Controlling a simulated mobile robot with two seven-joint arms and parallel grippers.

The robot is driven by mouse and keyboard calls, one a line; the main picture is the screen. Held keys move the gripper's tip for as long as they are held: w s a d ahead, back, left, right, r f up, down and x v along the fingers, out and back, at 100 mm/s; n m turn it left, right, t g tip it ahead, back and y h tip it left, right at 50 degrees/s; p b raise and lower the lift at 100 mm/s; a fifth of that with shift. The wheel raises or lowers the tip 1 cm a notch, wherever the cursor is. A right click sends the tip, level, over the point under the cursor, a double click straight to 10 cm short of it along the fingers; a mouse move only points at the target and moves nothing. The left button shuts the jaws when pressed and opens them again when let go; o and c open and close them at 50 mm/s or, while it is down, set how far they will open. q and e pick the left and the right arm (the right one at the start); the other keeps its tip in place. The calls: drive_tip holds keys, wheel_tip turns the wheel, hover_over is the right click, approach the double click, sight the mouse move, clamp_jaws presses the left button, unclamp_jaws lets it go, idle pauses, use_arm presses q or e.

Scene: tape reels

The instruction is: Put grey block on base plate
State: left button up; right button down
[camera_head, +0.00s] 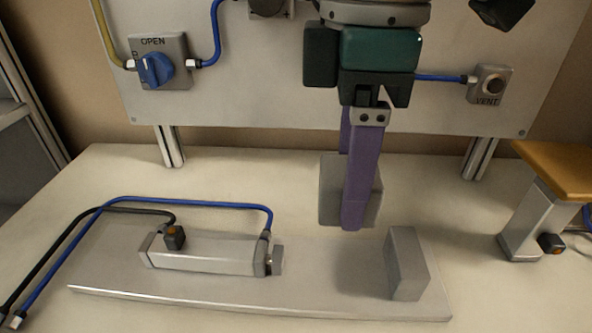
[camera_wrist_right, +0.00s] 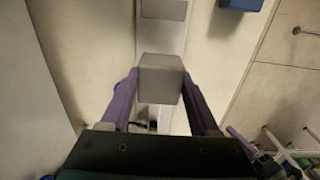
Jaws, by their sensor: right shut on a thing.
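The grey block (camera_head: 332,195) is a pale grey piece held above the base plate, partly hidden behind the purple fingers. It also shows in the right wrist view (camera_wrist_right: 160,82), between both fingers. My right gripper (camera_head: 352,222) points down and is shut on this block. The base plate (camera_head: 320,290) is a long, flat metal plate on the table. A metal cylinder (camera_head: 205,254) lies along its left part, and an upright grey end block (camera_head: 405,264) stands at its right end. The plate surface between them is bare. My left gripper is not in view.
Blue and black hoses (camera_head: 170,199) run from the cylinder to the left table edge. A panel behind carries a blue OPEN knob (camera_head: 155,69) and a VENT button (camera_head: 491,86). A wooden-topped stand (camera_head: 555,172) is at the right. The table front right is clear.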

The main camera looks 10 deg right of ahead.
wheel_tip(320, 180, down, 6)
drive_tip(key=shift+f, duration=0.1)
drive_tip(key=shift+f+b, duration=0.6)
drive_tip(key=shift+f, duration=1.5)
drive_tip(key=shift+f, duration=0.1)
drive_tip(key=shift+c, duration=0.6)
unclamp_jaws()
wheel_tip(320, 180, up, 12)
drive_tip(key=shift+r+p, duration=0.15)
drive_tip(key=shift+p, duration=0.7)
